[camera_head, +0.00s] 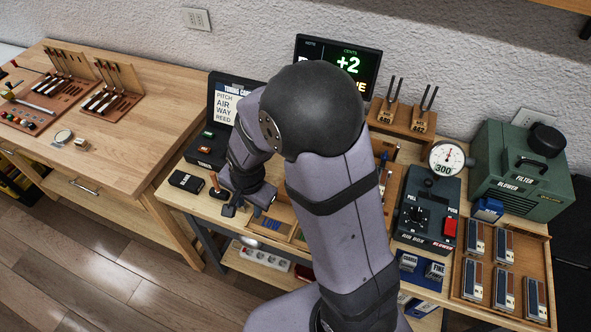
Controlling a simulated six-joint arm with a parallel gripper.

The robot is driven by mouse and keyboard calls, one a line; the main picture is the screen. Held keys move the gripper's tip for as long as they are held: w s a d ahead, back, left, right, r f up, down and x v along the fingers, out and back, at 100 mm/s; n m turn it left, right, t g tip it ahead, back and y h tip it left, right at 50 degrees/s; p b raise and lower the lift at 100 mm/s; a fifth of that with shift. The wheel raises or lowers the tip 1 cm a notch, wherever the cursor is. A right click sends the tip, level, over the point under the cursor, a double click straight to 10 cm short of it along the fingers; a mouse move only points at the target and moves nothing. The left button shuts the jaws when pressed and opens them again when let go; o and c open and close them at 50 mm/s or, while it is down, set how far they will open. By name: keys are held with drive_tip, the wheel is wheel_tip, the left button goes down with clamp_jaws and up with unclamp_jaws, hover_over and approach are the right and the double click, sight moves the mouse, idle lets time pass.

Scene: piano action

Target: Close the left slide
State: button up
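My arm reaches across the middle of the bench, and my gripper (238,208) points down near the bench's front edge, left of centre. Its fingers are small and dark here, and I cannot tell whether they are open or shut. Just left of it is a small upright piece with an orange-brown top (214,181). A black box (186,181) lies further left. I cannot make out a part that is clearly the left slide; my arm and gripper hide much of this area.
A black tuning case (205,150) stands behind my gripper. A wooden compartment tray (275,231) lies to its right. The air box (428,208), a gauge (446,158), a green filter blower (520,170) and a tray of reed blocks (462,283) fill the right side. A display (345,60) stands at the back.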

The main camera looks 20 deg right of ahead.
drive_tip(key=d+r+b, duration=0.1)
drive_tip(key=d, duration=0.3)
drive_tip(key=w+d+r+g+b, duration=0.1)
drive_tip(key=d, duration=0.3)
drive_tip(key=w+d+r+n+g+b, duration=0.1)
drive_tip(key=d+r, duration=0.1)
drive_tip(key=d, duration=0.3)
drive_tip(key=shift+d+r, duration=0.25)
drive_tip(key=shift+d, duration=0.2)
drive_tip(key=shift+f+p, duration=0.85)
drive_tip(key=shift+f, duration=2.85)
drive_tip(key=shift+c, duration=0.6)
